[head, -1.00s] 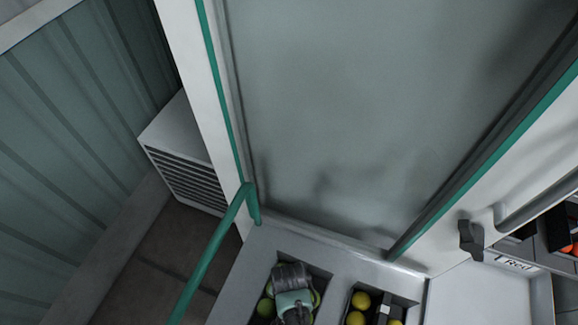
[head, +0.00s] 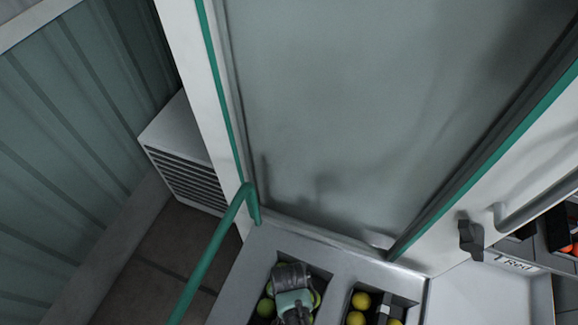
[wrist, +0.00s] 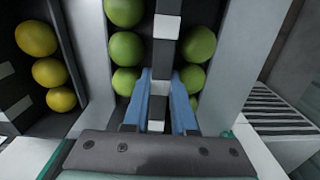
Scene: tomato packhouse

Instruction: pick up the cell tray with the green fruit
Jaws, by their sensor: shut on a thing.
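The cell tray with green fruit shows in the wrist view as a dark centre bar (wrist: 166,55) with white bands, and round green fruit (wrist: 126,48) lies in rows on both sides of it. My gripper (wrist: 159,88) has its two blue fingers shut on this bar, one on each side. In the head view my gripper (head: 291,285) is over the left recess of the grey counter, with green fruit (head: 267,306) showing around it. The gripper hides much of the tray there. I cannot tell whether the tray is clear of the recess floor.
Yellow fruit (head: 360,301) lies in the neighbouring recess, also seen in the wrist view (wrist: 48,70). A large grey panel (head: 330,120) with green-edged posts rises behind the counter. A green rail (head: 208,255) stands at left. Red fruit shows at far right.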

